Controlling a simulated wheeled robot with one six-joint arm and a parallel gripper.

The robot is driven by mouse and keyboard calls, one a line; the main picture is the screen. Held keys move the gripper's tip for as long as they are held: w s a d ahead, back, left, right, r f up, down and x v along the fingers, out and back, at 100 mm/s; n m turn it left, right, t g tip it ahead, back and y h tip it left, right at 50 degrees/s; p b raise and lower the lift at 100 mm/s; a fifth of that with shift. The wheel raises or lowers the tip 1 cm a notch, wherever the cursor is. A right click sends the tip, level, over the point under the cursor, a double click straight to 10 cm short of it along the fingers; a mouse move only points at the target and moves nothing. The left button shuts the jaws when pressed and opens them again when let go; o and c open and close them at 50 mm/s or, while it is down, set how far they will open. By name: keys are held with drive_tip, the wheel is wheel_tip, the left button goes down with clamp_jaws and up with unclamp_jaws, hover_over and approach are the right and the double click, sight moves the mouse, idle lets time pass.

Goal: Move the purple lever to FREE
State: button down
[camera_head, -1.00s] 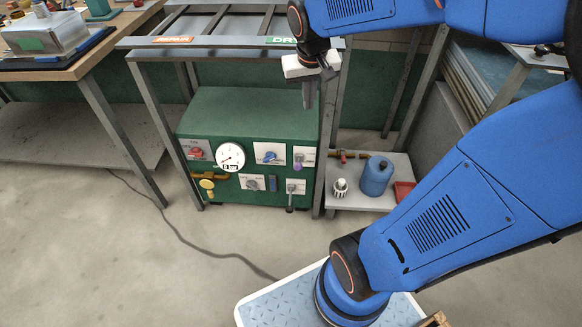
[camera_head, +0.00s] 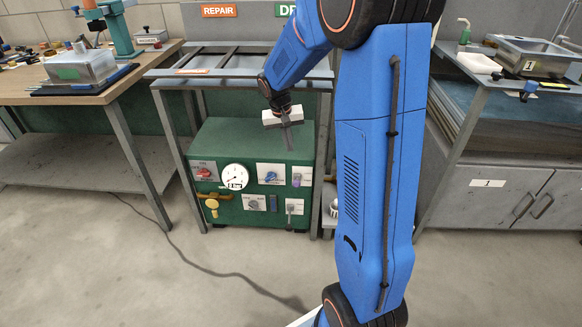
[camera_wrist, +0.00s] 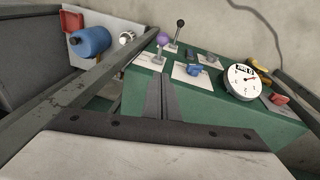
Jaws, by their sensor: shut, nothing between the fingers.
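The purple lever (camera_head: 297,179) is on a small white plate at the upper right of the green box's front. In the wrist view its purple ball (camera_wrist: 163,39) stands on a short metal stem over the plate. The lettering on the plate is too small to read, so I cannot tell which mark the lever points at. My gripper (camera_head: 288,150) is shut and empty, above the green box (camera_head: 240,138) and apart from the lever. In the wrist view its fingertips (camera_wrist: 160,78) lie over the box's top, with the lever beyond them.
The panel also has a blue lever (camera_head: 270,177), a dial (camera_head: 235,176), a red switch (camera_head: 204,173), a yellow valve (camera_head: 212,202) and a black-knobbed lever (camera_wrist: 180,22). The rack's metal leg (camera_wrist: 85,84) stands close beside the box. A blue canister (camera_wrist: 90,41) is beyond it.

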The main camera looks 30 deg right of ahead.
hover_over(294, 185)
drive_tip(key=w+d, duration=0.2)
drive_tip(key=w, duration=0.2)
drive_tip(key=x, duration=0.3)
drive_tip(key=a+x, duration=0.1)
drive_tip(key=x, duration=0.2)
drive_tip(key=a+x, duration=0.1)
drive_tip(key=x, duration=0.2)
drive_tip(key=shift+s+f, duration=0.1)
drive_tip(key=shift+f, duration=0.1)
drive_tip(key=shift+s+a+f, duration=0.15)
drive_tip(key=shift+s+f, duration=0.4)
drive_tip(key=shift+f, duration=0.3)
drive_tip(key=shift+s+a+f, duration=0.15)
drive_tip(key=shift+s+f, duration=0.45)
drive_tip(key=shift+f, duration=0.25)
